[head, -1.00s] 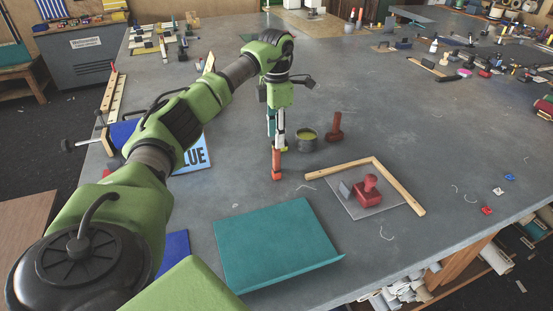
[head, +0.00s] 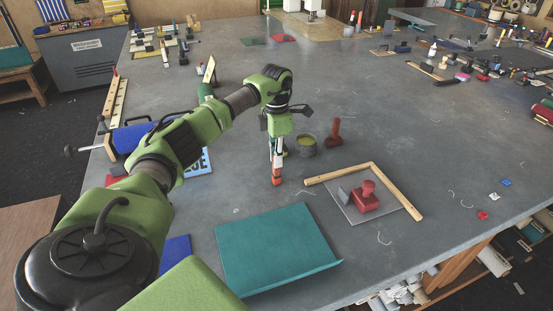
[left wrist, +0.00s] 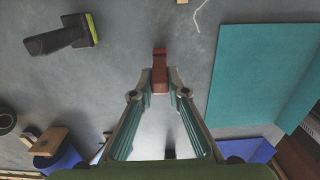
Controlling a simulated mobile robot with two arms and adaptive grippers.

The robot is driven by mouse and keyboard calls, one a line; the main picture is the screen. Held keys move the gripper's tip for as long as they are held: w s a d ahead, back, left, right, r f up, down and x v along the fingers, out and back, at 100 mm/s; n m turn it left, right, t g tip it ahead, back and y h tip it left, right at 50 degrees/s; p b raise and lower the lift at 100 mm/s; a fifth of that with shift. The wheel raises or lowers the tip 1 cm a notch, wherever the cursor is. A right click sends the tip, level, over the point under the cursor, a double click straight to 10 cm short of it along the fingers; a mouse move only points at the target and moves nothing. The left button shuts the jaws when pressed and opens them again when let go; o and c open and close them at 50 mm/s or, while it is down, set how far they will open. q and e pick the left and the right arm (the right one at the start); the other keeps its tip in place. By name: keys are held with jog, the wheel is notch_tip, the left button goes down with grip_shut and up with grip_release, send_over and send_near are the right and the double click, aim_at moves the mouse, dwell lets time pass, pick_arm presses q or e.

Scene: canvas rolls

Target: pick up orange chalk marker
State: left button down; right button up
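My right gripper is not in view.
A wooden square (head: 397,192) frames a red stamp-like block (head: 365,195). A teal sheet (head: 275,252) lies in front. The table behind is mostly clear.

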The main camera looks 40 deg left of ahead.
pick_arm(q)
jog(key=shift+r, duration=0.2)
jog(key=shift+w+r, duration=0.1)
jog(key=shift+r, duration=0.2)
notch_tip(320, 180, up, 2)
jog(key=shift+r+b, duration=0.1)
jog(key=shift+b, duration=0.4)
jog(key=s+d+r+b, duration=0.3)
jog(key=s+d+r, duration=0.4)
jog(key=s+r, duration=0.3)
jog(key=shift+s+d, duration=0.3)
jog(key=shift+s, duration=0.7)
jog(key=shift+f, duration=0.1)
